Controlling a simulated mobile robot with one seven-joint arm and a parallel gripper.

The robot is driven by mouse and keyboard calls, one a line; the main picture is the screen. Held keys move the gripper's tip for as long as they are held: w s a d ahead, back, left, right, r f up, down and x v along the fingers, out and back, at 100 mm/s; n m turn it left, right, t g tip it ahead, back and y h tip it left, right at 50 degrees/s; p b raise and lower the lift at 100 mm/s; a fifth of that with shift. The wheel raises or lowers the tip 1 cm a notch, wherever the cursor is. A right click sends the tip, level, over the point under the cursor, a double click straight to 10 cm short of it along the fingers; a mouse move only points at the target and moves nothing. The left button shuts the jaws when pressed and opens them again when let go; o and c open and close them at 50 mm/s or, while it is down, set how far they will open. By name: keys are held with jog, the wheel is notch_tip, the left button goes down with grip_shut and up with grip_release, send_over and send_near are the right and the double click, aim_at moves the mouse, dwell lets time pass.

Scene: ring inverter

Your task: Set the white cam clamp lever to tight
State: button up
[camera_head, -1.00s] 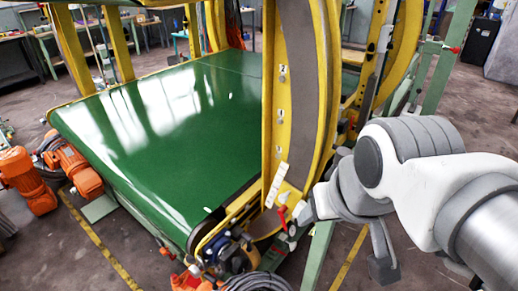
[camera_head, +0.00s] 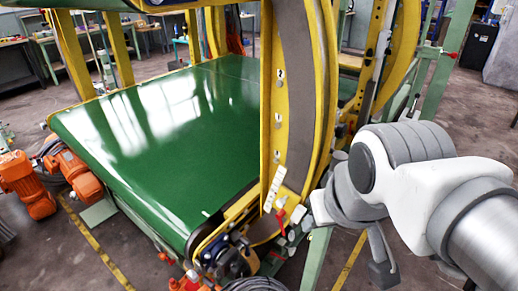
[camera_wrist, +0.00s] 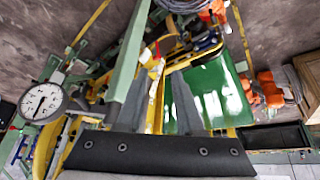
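A white strip-like part (camera_head: 275,187) slants across the lower end of the yellow ring frame in the head view. Beside and below it are a red handle (camera_head: 281,216) and small white parts (camera_head: 297,214). I cannot tell for sure which white part is the cam clamp lever, or its setting. In the wrist view the red handle (camera_wrist: 145,54) shows just beyond the fingertips, with a small whitish part (camera_wrist: 154,66) beside it. My gripper (camera_wrist: 161,75) is open, with nothing visible held between its two grey fingers. Its fingertips are not clearly visible in the head view.
The yellow ring frame (camera_head: 293,100) rises at the belt's right. The green belt (camera_head: 160,130) fills the middle left. Orange motors (camera_head: 75,172) sit at left. A green post (camera_head: 318,255) stands near my arm. A round gauge (camera_wrist: 42,101) shows in the wrist view.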

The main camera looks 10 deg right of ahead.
jog(key=w+f+n+b, duration=0.1)
jog(key=f+n, duration=0.1)
jog(key=w+f+n+h+b, duration=0.1)
jog(key=n, duration=0.2)
jog(key=w+f+n+g+h+b, duration=0.1)
jog(key=f+n, duration=0.1)
jog(key=shift+d+f, duration=0.3)
jog(key=shift+d, duration=0.1)
grip_shut()
jog(key=w+a+f+n+h+b, duration=0.1)
jog(key=w+f+n, duration=0.3)
jog(key=n, duration=0.5)
jog(key=w+a+f+n+h+b, duration=0.1)
jog(key=w+a+f+n+b, duration=0.2)
jog(key=f+n, duration=0.5)
jog(key=w+a+f+n+h+b, duration=0.1)
jog(key=w+f+n+b, duration=0.3)
jog(key=n, duration=0.7)
jog(key=shift+w+a+f, duration=0.3)
jog(key=shift+a+f, duration=0.5)
jog(key=shift+f, duration=0.15)
